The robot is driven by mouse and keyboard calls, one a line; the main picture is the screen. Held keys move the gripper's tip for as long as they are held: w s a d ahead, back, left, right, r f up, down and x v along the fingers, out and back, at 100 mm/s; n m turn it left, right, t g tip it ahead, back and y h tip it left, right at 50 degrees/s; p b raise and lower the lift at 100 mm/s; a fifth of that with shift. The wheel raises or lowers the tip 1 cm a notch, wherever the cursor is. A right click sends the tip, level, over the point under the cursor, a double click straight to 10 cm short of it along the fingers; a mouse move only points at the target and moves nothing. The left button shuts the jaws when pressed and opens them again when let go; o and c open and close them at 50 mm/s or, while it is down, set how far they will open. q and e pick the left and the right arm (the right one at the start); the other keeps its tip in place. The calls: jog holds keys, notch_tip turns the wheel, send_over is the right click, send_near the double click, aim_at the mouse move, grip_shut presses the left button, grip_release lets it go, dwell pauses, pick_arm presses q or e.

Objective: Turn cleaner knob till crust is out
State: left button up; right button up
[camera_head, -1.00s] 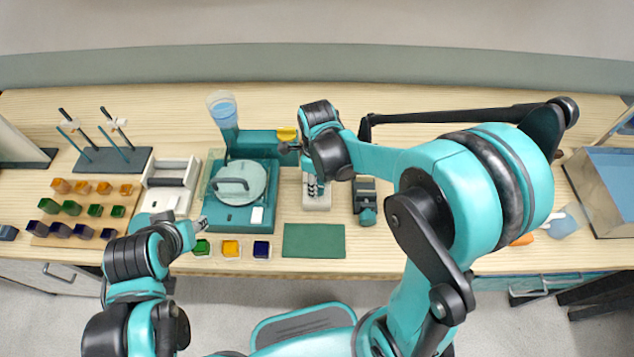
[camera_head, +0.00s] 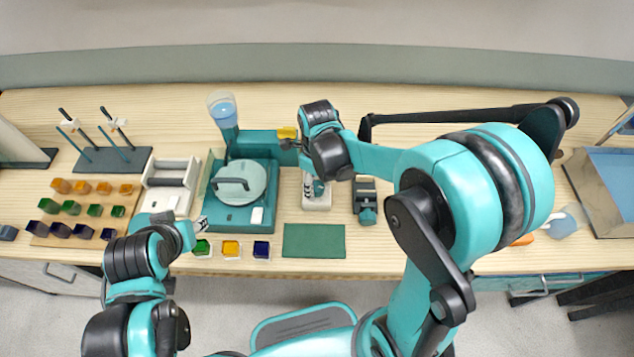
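The cleaner's knob and the crust cannot be made out for certain. A yellow piece (camera_head: 287,132) shows at the end of the machine's teal bar, just left of my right wrist. My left gripper (camera_head: 201,223) is small in view, near the machine's front left corner. Whether it is open is unclear.
A clear funnel with blue liquid (camera_head: 222,108) stands behind the machine's round plate (camera_head: 238,184). Several coloured blocks (camera_head: 95,210) and a white tray (camera_head: 155,202) are at left. A green mat (camera_head: 314,240) is bare. A dark clamp-like device (camera_head: 366,200) stands right of the stand.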

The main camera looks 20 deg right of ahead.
aim_at(319, 187)
notch_tip(319, 187, up, 12)
dwell(0.7)
dwell(0.4)
jog(key=s+d+f+n+t+b, duration=0.1)
jog(key=s+n, duration=0.4)
jog(key=n, duration=0.8)
jog(key=s+d+f+n+t, duration=0.1)
jog(key=s+d+n+t, duration=0.2)
jog(key=n, duration=1.1)
jog(key=s+t, duration=0.1)
jog(key=t, duration=0.2)
jog(key=shift+s+d+f+b, duration=0.3)
jog(key=shift+s+d+b, duration=0.1)
